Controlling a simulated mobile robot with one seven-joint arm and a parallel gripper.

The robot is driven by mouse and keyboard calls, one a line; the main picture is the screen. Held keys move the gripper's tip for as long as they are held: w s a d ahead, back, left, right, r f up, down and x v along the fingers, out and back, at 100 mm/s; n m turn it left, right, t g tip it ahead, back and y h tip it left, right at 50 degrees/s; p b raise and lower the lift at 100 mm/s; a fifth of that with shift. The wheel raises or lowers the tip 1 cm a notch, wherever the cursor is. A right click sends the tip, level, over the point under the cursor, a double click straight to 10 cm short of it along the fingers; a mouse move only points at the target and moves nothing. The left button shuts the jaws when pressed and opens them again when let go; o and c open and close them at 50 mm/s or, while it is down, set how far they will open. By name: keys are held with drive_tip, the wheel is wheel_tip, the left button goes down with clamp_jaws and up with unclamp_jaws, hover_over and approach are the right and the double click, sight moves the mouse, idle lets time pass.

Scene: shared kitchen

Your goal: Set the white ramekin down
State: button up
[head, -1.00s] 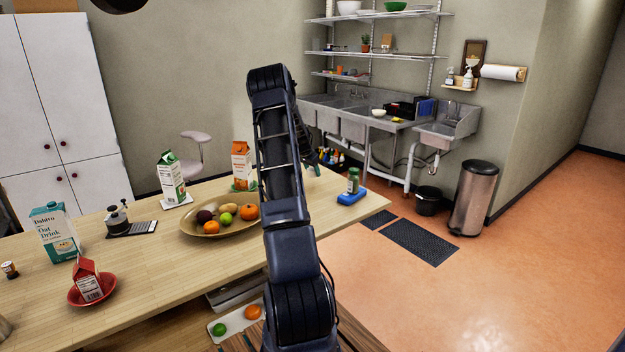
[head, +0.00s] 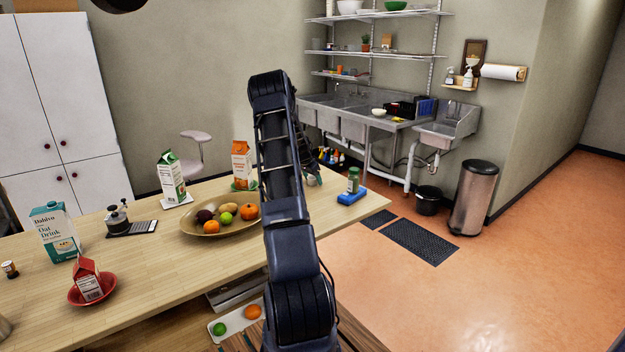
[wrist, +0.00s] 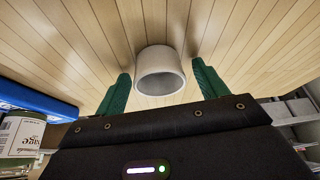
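The white ramekin (wrist: 160,58) is in the wrist view, against the wooden tabletop, with its open rim toward the camera. My gripper (wrist: 161,70) has one green finger on each side of it. A narrow gap shows between each finger and the ramekin, so the gripper looks open around it. In the head view my arm hides most of the gripper. A small pale shape just right of the arm may be the ramekin, but I cannot tell. The wooden table (head: 150,270) lies under it.
A green-lidded jar (head: 353,179) and blue block (head: 352,197) stand near the table's right end. The jar (wrist: 20,135) also shows in the wrist view. Left of my arm are a fruit bowl (head: 195,232), an orange carton (head: 241,163) and a green-and-white carton (head: 171,178).

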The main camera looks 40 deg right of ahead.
drive_tip(key=w+v, duration=0.1)
drive_tip(key=v, duration=1.1)
drive_tip(key=s+a+r+n+t+y, duration=0.1)
drive_tip(key=s+a+r+n, duration=0.2)
drive_tip(key=s+a+r, duration=0.5)
drive_tip(key=s+a+r+n+t+y, duration=0.1)
drive_tip(key=s+a+r+n, duration=0.3)
drive_tip(key=a, duration=0.8)
drive_tip(key=s+a+r+n+t+y, duration=0.1)
drive_tip(key=s+a+r, duration=0.5)
drive_tip(key=a, duration=0.4)
drive_tip(key=s+a+n+y, duration=0.1)
drive_tip(key=s+a+n, duration=0.3)
drive_tip(key=s+a, duration=0.5)
drive_tip(key=s+a+n, duration=0.4)
drive_tip(key=s+a, duration=0.5)
drive_tip(key=s, duration=0.7)
drive_tip(key=shift+a+t+y, duration=0.3)
drive_tip(key=shift+t+y, duration=0.1)
drive_tip(key=shift+s, duration=0.15)
